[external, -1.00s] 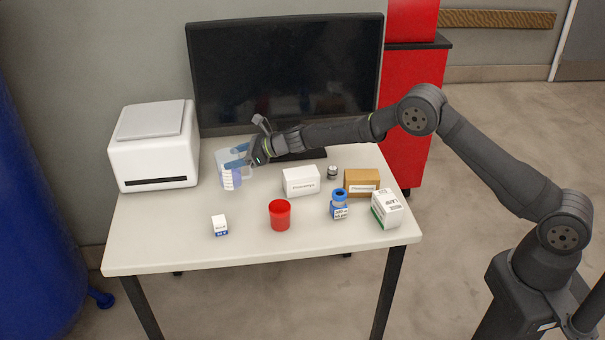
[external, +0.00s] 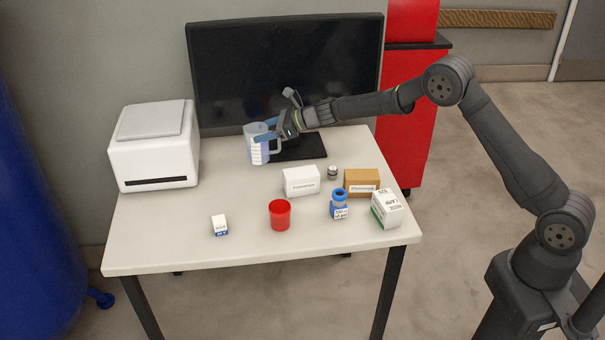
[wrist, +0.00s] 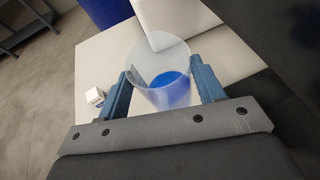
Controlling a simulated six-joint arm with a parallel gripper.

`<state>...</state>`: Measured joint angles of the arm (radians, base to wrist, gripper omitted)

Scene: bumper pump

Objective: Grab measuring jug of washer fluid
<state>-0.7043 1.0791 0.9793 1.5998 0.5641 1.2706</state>
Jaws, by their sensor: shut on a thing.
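The measuring jug (external: 258,147) is clear, with a white scale on its side and a handle on its right. In the wrist view the jug (wrist: 160,75) shows blue fluid inside, between both fingers. My gripper (external: 266,133) is shut on the jug near its top and holds it roughly upright. The jug appears raised above the table in front of the monitor; its underside is not clear to see.
The monitor (external: 285,70) stands close behind, the white printer (external: 153,147) to the left. A red cup (external: 279,215), a blue-capped bottle (external: 339,205), a small box (external: 220,226) and several other boxes stand on the table (external: 165,240). The left front is mostly clear.

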